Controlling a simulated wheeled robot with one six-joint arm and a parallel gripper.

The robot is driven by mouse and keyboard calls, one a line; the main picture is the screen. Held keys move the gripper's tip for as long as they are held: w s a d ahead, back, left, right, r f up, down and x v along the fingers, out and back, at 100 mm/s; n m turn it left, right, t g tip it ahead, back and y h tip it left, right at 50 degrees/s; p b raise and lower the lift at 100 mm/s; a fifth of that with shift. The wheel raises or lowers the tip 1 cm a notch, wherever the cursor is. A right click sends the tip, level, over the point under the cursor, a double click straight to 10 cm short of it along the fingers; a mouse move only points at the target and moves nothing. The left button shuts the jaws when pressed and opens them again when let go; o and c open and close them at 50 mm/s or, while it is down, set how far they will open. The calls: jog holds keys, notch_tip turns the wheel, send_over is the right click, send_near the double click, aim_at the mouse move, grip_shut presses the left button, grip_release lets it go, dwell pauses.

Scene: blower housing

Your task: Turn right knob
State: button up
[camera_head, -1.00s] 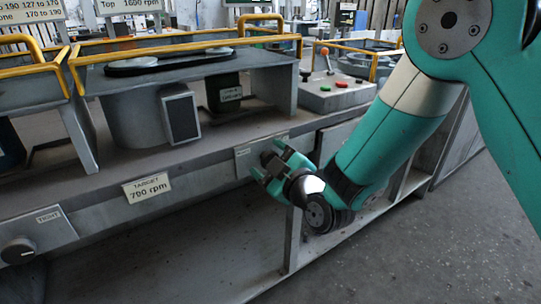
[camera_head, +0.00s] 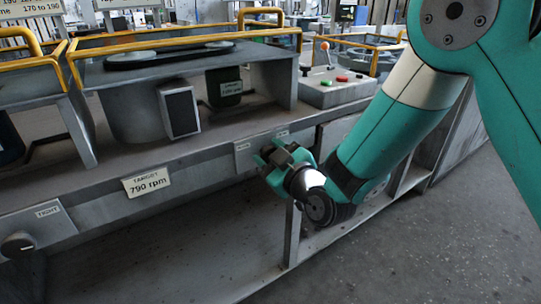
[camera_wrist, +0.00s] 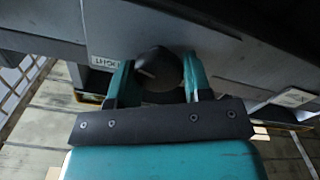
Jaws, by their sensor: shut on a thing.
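A dark round knob (camera_wrist: 160,70) with a pale pointer line sits on the grey panel in the wrist view. A small label (camera_wrist: 104,63) beside it ends in "IGHT", its start hidden by a finger. My gripper (camera_wrist: 159,78) has one green finger on each side of the knob and is shut on it. In the head view my gripper (camera_head: 274,160) is at the front panel, right of centre, and mostly hides this knob. A second dark knob (camera_head: 18,245) is at the far left, under a small label (camera_head: 47,211) hard to read.
A sign reading "TARGET 790 rpm" (camera_head: 147,183) is on the bench front between the knobs. Yellow rails (camera_head: 185,44) edge the machine above. A control box (camera_head: 335,90) with a lever and buttons stands behind my arm. Grey floor is open at right.

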jog(key=shift+d+m, duration=0.1)
jog(key=shift+m, duration=2.2)
jog(key=o, duration=0.9)
jog(key=shift+b, duration=0.3)
